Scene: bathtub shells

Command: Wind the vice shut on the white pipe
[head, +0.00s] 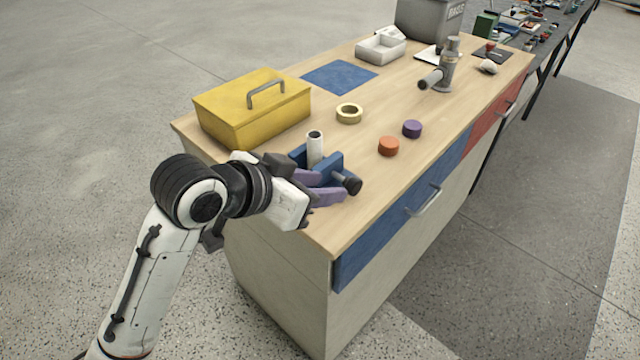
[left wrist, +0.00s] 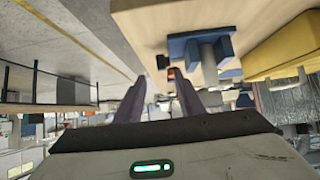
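The blue vice (head: 330,164) sits at the near end of the bench, with the white pipe (head: 315,146) upright between its jaws. I cannot tell whether both jaws touch the pipe. A dark round handle (head: 350,184) sticks out on the vice's right. My left gripper (head: 335,187) reaches in from the left, its purple fingers spread beside the vice, near the handle. In the left wrist view the fingers (left wrist: 158,80) are apart and nothing is clearly held; the blue vice (left wrist: 198,42) and its dark handle (left wrist: 162,62) show beyond the tips. My right gripper is not in view.
A yellow toolbox (head: 250,112) stands behind the vice. A yellow tape ring (head: 349,113), an orange disc (head: 389,146) and a purple disc (head: 412,128) lie on the bench (head: 360,205). A grey upright fixture (head: 448,68) stands farther back. The bench's front corner is clear.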

